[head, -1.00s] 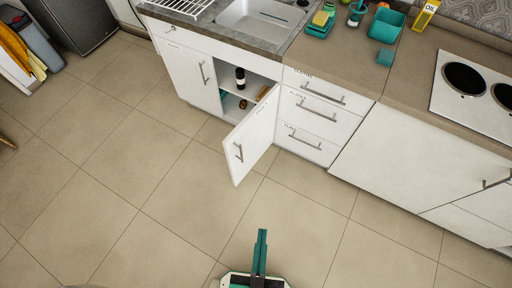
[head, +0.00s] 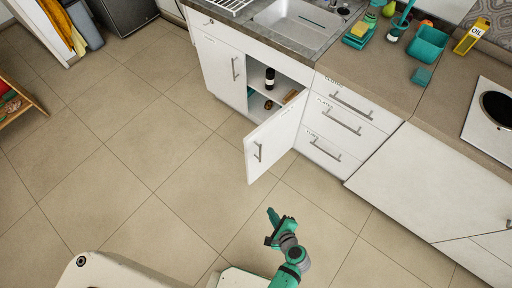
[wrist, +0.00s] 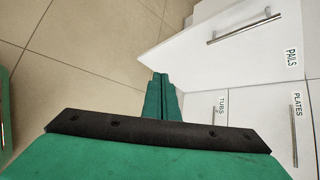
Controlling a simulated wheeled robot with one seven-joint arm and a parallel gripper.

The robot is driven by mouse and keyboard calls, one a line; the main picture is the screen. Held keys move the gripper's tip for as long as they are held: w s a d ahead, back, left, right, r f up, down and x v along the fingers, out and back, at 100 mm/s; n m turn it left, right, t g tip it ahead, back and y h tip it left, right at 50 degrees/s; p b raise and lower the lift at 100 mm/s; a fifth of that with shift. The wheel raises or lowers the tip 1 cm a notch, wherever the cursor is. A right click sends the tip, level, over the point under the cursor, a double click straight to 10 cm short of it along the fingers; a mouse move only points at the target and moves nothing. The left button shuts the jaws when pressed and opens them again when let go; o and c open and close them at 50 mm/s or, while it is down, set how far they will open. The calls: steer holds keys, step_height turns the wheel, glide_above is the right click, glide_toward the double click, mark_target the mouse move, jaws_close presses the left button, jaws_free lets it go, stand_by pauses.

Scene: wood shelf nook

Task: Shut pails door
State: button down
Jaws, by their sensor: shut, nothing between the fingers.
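The pails door (head: 273,139) is a white cabinet door standing wide open under the sink counter, with a grey bar handle (head: 258,151) on its outer face. In the wrist view the door (wrist: 185,45) shows its PAILS label and its handle (wrist: 245,28) at the upper right. My gripper (head: 272,214) is low in front of the door, apart from it, over the floor.
The open cabinet holds a dark bottle (head: 269,79) and other small items. Drawers (head: 338,121) labelled for cutlery, plates and tubs stand right of the door. A closed white door (head: 222,67) is on the left. The tiled floor (head: 130,140) is clear.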

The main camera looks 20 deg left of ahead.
steer(key=w+a+r+m+y, duration=0.2)
steer(key=w+r+m+y, duration=0.3)
steer(key=w, duration=0.4)
steer(key=y, duration=0.4)
glide_toward(250, 142)
steer(key=shift+t, duration=0.3)
steer(key=x, duration=0.6)
steer(key=shift+s+a+f, duration=0.1)
steer(key=shift+a+f, duration=0.05)
steer(key=shift+f, duration=0.15)
steer(key=shift+a, duration=0.1)
steer(key=shift+w, duration=0.2)
